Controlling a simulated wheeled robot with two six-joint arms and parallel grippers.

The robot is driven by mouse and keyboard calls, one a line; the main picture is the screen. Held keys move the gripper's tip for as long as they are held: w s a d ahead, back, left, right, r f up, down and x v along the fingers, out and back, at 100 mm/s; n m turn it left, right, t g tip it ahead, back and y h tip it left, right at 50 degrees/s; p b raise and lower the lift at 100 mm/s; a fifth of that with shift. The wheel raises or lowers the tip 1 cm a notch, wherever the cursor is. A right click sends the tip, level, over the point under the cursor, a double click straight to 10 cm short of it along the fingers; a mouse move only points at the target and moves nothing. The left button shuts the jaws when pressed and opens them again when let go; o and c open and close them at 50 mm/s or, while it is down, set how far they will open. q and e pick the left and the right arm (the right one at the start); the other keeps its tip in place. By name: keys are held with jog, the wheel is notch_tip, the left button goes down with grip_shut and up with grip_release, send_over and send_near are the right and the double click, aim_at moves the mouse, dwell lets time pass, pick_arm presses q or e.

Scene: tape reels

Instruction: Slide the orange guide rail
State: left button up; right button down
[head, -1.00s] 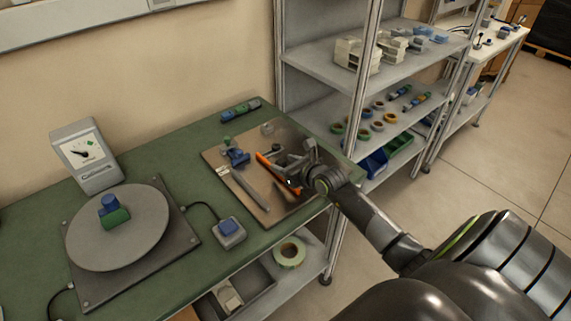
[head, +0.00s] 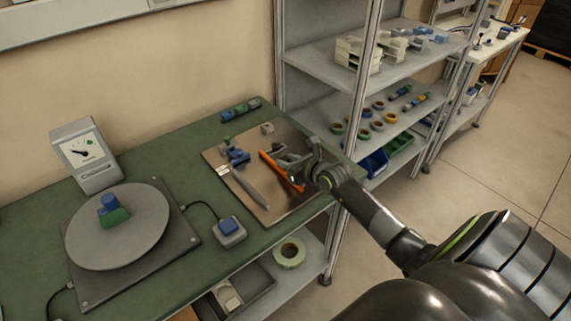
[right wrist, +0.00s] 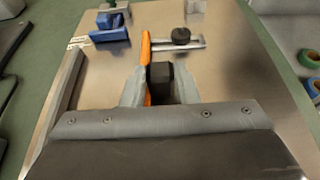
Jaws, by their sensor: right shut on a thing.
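The orange guide rail (head: 274,164) lies slantwise on a metal plate (head: 274,216), to the right of a fixed-looking grey bar (head: 250,188). My right gripper (head: 290,168) is low over the plate, reaching in from the right. In the right wrist view the gripper (right wrist: 158,88) is shut on a dark block (right wrist: 160,74) against the right side of the orange rail (right wrist: 145,48); the block looks like part of the rail. The fingers hide the rail's near part. The grey bar (right wrist: 65,80) stands clear at the left. My left gripper is out of view.
A blue clamp-like part (right wrist: 110,35) and a metal strip with a black knob (right wrist: 181,36) sit beyond the gripper. A round turntable (head: 140,235), a dial box (head: 84,155) and a blue button box (head: 229,232) share the green bench. Shelving (head: 390,140) stands at the right.

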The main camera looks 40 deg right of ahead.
jog(key=shift+d, duration=0.85)
jog(key=shift+r, duration=0.1)
jog(key=c, duration=1.4)
grip_release()
jog(key=shift+o, duration=1.4)
jog(key=shift+d, duration=0.2)
jog(key=shift+a, duration=0.15)
